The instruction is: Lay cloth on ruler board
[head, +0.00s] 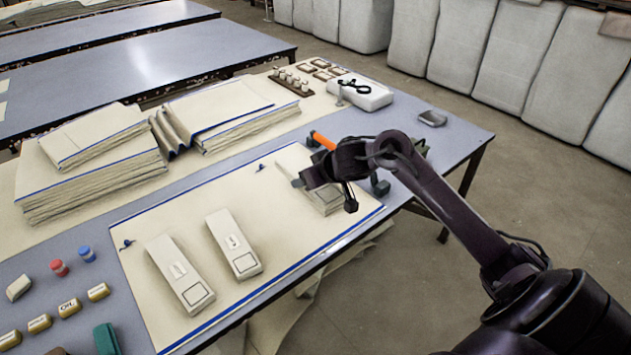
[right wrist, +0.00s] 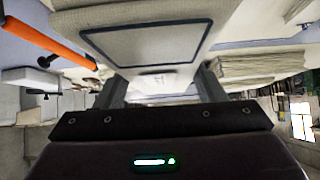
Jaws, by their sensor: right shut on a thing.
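A cream board (head: 285,235) with blue edge lines lies along the front of the table; I take it to be the ruler board. Two long folded cloths (head: 178,275) (head: 233,245) with dark square outlines lie side by side on its near part. My right gripper (head: 322,188) is low over the board's far right part, shut on a similar folded cloth (head: 327,206), partly hidden by the gripper. In the right wrist view, this cloth (right wrist: 150,42), with a dark outline, extends from between the fingers (right wrist: 160,88). My left gripper is not in view.
Stacks of cream cloth (head: 90,180) stand at the back left. An orange rod (head: 322,140) lies just beyond my right gripper. A white case (head: 360,94) and a small grey tray (head: 432,118) sit at the far right. Small blocks (head: 69,307) lie at the near left.

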